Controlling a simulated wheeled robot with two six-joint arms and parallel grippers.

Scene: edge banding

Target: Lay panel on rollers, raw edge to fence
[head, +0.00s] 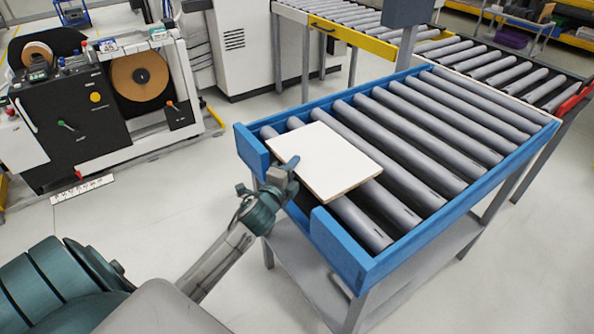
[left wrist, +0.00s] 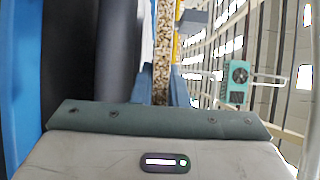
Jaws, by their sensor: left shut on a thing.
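A white-topped rectangular panel (head: 325,158) is over the near-left end of the grey rollers (head: 425,125). I cannot tell whether it rests on them or is slightly above. My left gripper (head: 287,174) is shut on the panel's near-left side, at the gap in the blue frame. In the left wrist view, the panel's speckled raw chipboard edge (left wrist: 163,45) stands between the two fingers and faces the camera. The blue rim (head: 445,235) runs along the roller table's near side; I cannot tell for certain which side is the fence. My right gripper is out of view.
The roller table has a lower grey shelf (head: 305,275). A black-and-white machine with a brown band reel (head: 138,80) stands at the left. Further roller conveyors (head: 345,18) lie behind. Rollers right of the panel are bare, and the floor between machine and table is clear.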

